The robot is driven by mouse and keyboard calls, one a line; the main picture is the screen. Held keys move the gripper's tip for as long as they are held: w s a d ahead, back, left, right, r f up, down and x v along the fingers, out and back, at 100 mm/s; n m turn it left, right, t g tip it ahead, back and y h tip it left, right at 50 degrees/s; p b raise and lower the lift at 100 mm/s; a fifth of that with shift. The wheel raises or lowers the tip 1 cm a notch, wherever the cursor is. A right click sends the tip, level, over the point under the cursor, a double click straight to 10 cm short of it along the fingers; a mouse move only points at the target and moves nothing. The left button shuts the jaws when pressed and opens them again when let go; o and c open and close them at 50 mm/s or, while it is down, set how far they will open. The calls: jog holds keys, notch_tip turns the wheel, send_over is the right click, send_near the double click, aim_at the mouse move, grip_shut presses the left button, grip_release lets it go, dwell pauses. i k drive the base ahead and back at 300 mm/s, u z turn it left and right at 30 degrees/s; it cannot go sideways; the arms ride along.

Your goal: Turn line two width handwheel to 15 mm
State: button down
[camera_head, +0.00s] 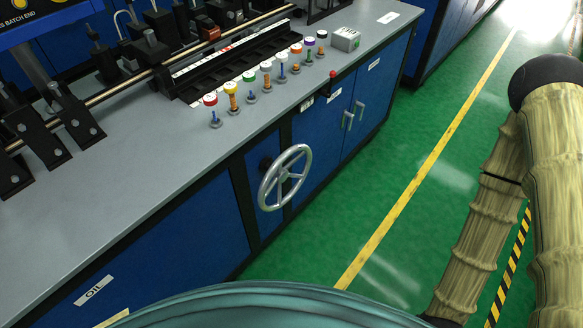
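A silver spoked handwheel (284,175) stands out from the blue front of the machine cabinet, below the worktop edge, near the middle of the view. It is upright and faces the aisle. Nothing touches it. I cannot read any line number or width scale beside it, so I cannot tell which line it serves or its setting. My gripper is not in view. Only parts of my arm show at the right, over the green floor and apart from the wheel.
The grey worktop (130,150) carries several colour-topped posts, a grey box (346,39) and black brackets on rods. A red knob (333,74) sits at its edge. Cabinet handles (347,120) stick out right of the wheel. The green floor (440,190) is clear around a yellow line.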

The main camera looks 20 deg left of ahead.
aim_at(279, 174)
jog(key=u, duration=1.7)
jog(key=k, duration=1)
jog(key=z, duration=0.9)
jog(key=i, duration=0.5)
